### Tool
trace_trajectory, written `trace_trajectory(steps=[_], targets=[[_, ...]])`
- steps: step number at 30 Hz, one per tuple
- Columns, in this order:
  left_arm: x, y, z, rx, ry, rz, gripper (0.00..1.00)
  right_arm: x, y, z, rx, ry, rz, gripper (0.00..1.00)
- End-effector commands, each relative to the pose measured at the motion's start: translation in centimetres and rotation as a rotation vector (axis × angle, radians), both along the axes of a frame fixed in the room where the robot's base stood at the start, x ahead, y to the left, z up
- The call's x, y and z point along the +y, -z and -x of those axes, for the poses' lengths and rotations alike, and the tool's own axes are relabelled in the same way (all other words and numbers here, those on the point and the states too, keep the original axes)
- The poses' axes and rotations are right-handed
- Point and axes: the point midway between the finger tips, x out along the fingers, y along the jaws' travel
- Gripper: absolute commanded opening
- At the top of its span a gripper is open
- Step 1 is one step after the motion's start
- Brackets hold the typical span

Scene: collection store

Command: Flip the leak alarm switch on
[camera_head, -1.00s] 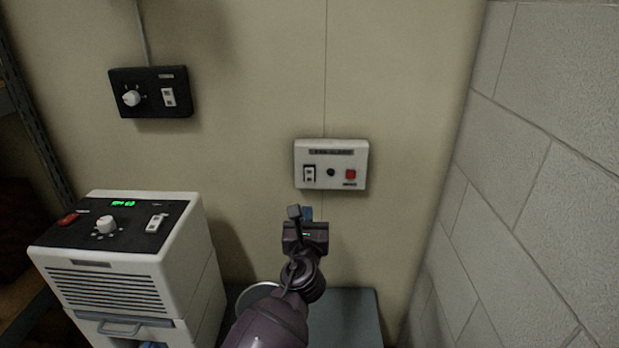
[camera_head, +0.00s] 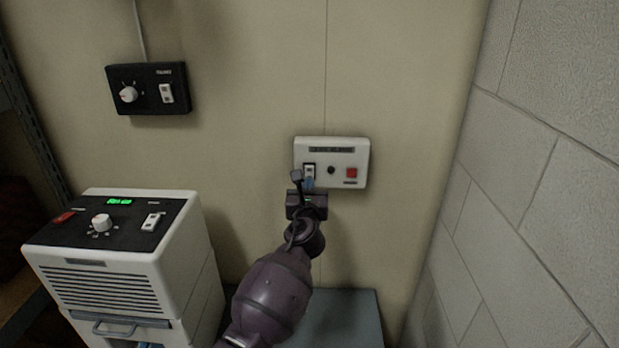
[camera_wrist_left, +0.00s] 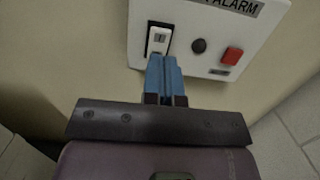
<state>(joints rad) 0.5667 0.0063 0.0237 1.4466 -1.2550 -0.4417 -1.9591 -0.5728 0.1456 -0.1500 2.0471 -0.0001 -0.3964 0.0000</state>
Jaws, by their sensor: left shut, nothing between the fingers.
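The leak alarm is a white wall box (camera_head: 331,180) with a dark label strip, and it also shows in the left wrist view (camera_wrist_left: 186,22). On its left side is a white rocker switch (camera_wrist_left: 158,40) in a black frame, seen in the head view too (camera_head: 309,170). My left gripper (camera_wrist_left: 163,62) is shut and empty, its blue fingertips together just below the switch. The fingertips overlap the switch's lower edge in the wrist view; I cannot tell whether they touch it. In the head view the left gripper (camera_head: 308,184) is in front of the box's lower left. My right gripper is not in view.
A dark round knob (camera_wrist_left: 199,45) and a red square button (camera_wrist_left: 232,56) sit right of the switch. A black control box (camera_head: 148,102) hangs upper left. A white appliance (camera_head: 130,285) stands lower left. A block wall (camera_head: 550,180) closes the right side.

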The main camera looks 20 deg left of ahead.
Motion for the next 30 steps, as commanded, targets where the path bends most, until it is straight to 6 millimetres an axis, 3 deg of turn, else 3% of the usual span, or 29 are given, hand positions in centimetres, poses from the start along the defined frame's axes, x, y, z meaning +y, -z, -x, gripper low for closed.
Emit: trace_trajectory(steps=[3,10,25,30], targets=[[0.4,0.0,-1.7,0.002,0.001,0.000,0.00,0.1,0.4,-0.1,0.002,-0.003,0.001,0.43],[1.1,-0.3,-3.8,0.002,0.000,0.002,0.00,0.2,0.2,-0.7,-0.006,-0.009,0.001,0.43],[1.2,-0.7,-4.3,0.000,0.000,0.001,0.00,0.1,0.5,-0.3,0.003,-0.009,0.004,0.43],[1.3,-1.5,-4.5,0.011,0.001,0.005,0.00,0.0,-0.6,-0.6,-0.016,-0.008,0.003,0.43]])
